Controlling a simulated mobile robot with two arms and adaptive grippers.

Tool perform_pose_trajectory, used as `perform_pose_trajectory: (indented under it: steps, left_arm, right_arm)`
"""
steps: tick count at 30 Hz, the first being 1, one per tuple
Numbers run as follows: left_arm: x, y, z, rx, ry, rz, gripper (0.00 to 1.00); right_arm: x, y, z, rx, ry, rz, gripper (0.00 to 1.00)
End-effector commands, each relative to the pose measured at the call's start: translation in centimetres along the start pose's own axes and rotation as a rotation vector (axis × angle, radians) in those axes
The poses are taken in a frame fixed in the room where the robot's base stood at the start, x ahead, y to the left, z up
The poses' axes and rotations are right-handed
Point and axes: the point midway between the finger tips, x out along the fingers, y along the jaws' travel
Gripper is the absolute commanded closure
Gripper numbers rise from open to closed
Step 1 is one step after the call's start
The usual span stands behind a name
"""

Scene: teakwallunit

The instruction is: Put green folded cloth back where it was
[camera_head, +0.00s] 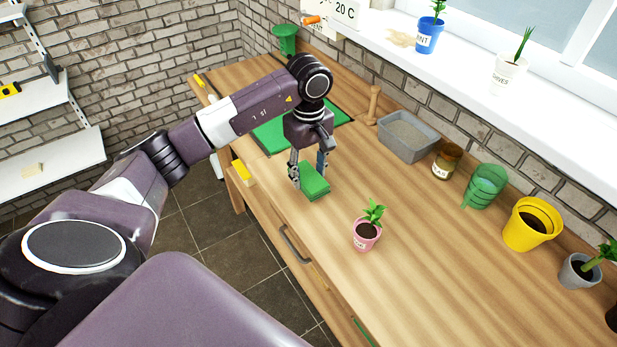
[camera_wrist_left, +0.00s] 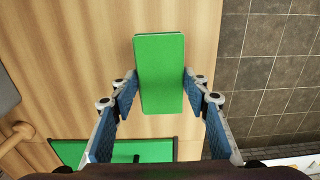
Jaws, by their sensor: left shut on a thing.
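The green folded cloth (camera_head: 314,184) is a small flat rectangle at my left gripper on the wooden worktop, near its front edge. My left gripper (camera_head: 309,180) is shut on the cloth, with one finger on each side. In the left wrist view the cloth (camera_wrist_left: 160,75) lies between the two blue-padded fingers (camera_wrist_left: 160,100), its long side pointing away from the wrist. Whether the cloth touches the wood or hangs just above it I cannot tell. My right gripper is not in view.
A green mat (camera_head: 270,136) lies behind the gripper. A pink pot with a plant (camera_head: 366,236) stands to the right. The worktop's middle is clear.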

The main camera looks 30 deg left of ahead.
Motion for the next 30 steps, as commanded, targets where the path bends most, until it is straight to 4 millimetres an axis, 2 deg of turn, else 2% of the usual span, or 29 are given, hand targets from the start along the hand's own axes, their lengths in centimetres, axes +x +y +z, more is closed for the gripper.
perform_pose_trajectory:
  steps: [3, 6, 17, 18, 21, 30]
  left_arm:
    - [1.8, -0.1, 0.1, -0.001, -0.004, -0.005, 0.80]
    - [2.8, -0.1, 0.1, 0.000, -0.001, -0.002, 0.80]
    - [3.3, 0.0, 0.0, 0.000, 0.000, 0.000, 0.80]
    - [3.1, 0.0, 0.0, 0.000, 0.000, 0.000, 0.53]
    - [3.1, 0.0, 0.0, 0.000, 0.000, 0.000, 0.42]
    - [3.0, 0.0, 0.0, 0.000, 0.000, 0.000, 0.40]
  right_arm:
    - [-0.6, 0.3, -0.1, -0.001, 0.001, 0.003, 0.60]
    - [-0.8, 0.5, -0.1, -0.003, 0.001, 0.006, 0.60]
    - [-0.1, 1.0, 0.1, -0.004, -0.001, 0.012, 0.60]
    - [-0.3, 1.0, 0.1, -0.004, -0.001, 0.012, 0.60]
    - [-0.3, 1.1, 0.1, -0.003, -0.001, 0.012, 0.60]
    - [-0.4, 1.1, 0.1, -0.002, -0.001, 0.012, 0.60]
